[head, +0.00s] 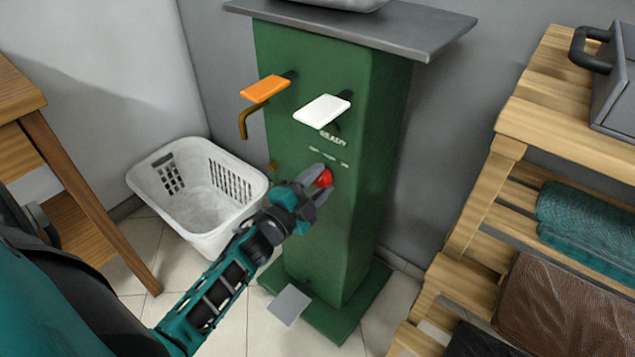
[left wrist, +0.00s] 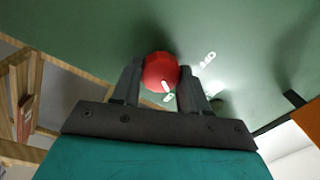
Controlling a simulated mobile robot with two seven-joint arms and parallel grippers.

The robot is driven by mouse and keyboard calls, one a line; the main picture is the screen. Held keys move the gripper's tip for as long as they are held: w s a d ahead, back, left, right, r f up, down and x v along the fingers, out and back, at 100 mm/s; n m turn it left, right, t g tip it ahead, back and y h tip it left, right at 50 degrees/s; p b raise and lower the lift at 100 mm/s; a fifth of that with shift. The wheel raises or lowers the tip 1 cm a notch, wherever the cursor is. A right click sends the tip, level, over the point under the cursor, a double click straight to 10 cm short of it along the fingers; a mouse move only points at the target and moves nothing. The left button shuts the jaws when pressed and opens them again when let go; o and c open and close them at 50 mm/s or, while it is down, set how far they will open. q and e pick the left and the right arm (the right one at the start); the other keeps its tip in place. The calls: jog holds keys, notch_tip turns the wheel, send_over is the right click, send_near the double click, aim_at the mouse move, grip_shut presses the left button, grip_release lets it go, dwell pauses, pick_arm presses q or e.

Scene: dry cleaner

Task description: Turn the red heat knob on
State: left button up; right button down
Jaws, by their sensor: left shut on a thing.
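The red heat knob (head: 324,179) is on the front of a green pedestal machine (head: 345,235), below small white markings and the word "READY". My left gripper (head: 318,181) is at the knob, with its fingers on either side of it and shut on it. In the left wrist view the red knob (left wrist: 161,72) sits between the two grey fingers of the left gripper (left wrist: 160,90). A white pointer mark shows on the knob, close to a white mark on the panel. My right gripper is not in view.
Above the knob, an orange lever (head: 266,88) and a white lever (head: 322,110) stick out from the machine. A white laundry basket (head: 222,238) stands to the left. A wooden shelf (head: 470,200) with folded cloth is at the right. A grey pedal (head: 289,305) is at the base.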

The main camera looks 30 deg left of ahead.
pick_arm(q)
jog(key=m, duration=0.2)
jog(key=shift+m, duration=0.7)
jog(key=o, duration=1)
jog(key=shift+o, duration=0.2)
jog(key=s+a+p, duration=0.1)
jog(key=s, duration=1.2)
jog(key=shift+f, duration=0.35)
